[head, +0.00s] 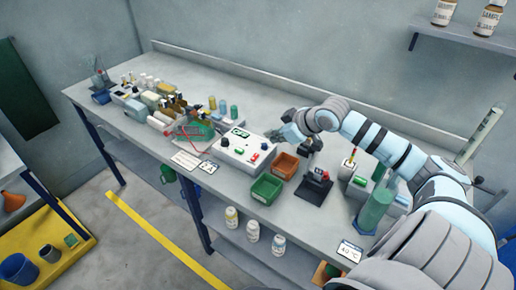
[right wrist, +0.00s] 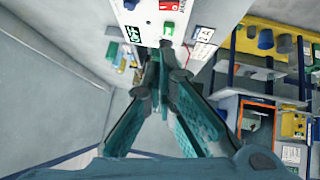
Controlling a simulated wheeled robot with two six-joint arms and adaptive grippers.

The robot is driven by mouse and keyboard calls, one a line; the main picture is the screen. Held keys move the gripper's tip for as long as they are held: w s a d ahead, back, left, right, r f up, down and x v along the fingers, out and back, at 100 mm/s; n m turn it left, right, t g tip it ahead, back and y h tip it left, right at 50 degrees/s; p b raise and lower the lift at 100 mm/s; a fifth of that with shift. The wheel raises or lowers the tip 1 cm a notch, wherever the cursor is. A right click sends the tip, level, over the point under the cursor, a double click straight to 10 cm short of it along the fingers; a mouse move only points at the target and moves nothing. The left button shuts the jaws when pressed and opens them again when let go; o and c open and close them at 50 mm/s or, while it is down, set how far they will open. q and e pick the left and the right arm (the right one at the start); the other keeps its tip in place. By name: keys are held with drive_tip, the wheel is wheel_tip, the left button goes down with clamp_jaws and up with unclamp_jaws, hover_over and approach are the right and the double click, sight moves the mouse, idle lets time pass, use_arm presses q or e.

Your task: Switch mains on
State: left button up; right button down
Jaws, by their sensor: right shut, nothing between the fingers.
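A white power supply box (head: 246,150) stands on the bench with a green display (head: 240,133), dark knobs, a red switch (head: 264,146) and a green button (head: 254,157). In the right wrist view the box (right wrist: 150,12) is at the top, with the red switch (right wrist: 169,5) at the upper edge and the green button (right wrist: 168,29) below it. My right gripper (head: 277,135) is shut and empty beside the box's right side; its fingertips (right wrist: 161,62) point at the box near the green button. I cannot tell whether they touch. My left gripper is not in view.
An orange bin (head: 286,166) and a green bin (head: 266,188) stand right of the box. A black stand (head: 316,188) is further right. A green tray with red leads (head: 196,134) and several bottles lie left. A label card (head: 208,167) is at the front edge.

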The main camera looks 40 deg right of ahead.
hover_over(257, 157)
drive_tip(key=f, duration=0.7)
drive_tip(key=shift+a+f+b, duration=0.15)
drive_tip(key=shift+a+b, duration=0.1)
drive_tip(key=shift+b, duration=0.05)
drive_tip(key=f, duration=0.2)
drive_tip(key=shift+d+f, duration=0.3)
drive_tip(key=shift+s+d+f, duration=0.1)
drive_tip(key=shift+d+f, duration=0.05)
drive_tip(key=shift+f, duration=0.3)
